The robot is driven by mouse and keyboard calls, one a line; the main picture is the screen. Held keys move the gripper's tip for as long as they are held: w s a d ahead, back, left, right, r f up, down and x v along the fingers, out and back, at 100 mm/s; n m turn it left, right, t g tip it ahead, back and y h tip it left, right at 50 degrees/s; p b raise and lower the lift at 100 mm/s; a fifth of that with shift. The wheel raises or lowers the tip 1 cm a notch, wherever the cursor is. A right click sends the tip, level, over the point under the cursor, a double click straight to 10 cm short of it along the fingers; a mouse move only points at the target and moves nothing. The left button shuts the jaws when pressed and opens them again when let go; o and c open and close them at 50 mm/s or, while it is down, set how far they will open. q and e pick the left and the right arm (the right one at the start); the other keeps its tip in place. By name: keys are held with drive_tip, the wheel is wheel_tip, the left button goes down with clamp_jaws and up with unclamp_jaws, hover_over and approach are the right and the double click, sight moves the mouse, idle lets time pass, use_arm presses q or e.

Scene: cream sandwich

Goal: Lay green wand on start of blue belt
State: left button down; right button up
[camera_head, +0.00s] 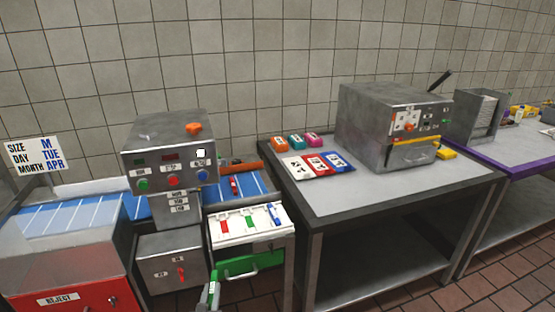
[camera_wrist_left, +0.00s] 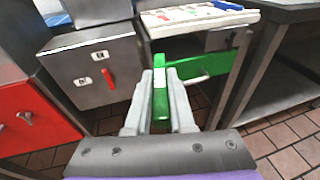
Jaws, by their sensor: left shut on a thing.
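My left gripper (camera_head: 214,288) shows at the bottom edge of the head view, in front of the machine stand. In the left wrist view its two pale fingers (camera_wrist_left: 162,92) are shut on the green wand (camera_wrist_left: 160,103), which stands between them. The blue belt (camera_head: 75,216) runs through the metal machine (camera_head: 170,150), with another stretch on the machine's right (camera_head: 255,186). A small red piece lies on that right stretch (camera_head: 234,187). The wand is held low, in front of the belt and apart from it. My right gripper is not in view.
A white rack (camera_head: 222,239) with red, green and blue pieces sits above a green drawer front (camera_head: 240,267). A red reject bin (camera_head: 80,292) stands at left. A grey table (camera_head: 390,185) at right carries coloured cards and a metal box machine (camera_head: 370,130).

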sight(214, 282)
use_arm(q)
drive_tip(key=w+r+n+y+p, duration=0.2)
drive_tip(key=r+p, duration=0.6)
drive_tip(key=r, duration=0.4)
drive_tip(key=shift+w+r+g+y, duration=0.15)
drive_tip(key=shift+w+g+y, duration=0.15)
drive_tip(key=shift+w+y, duration=0.35)
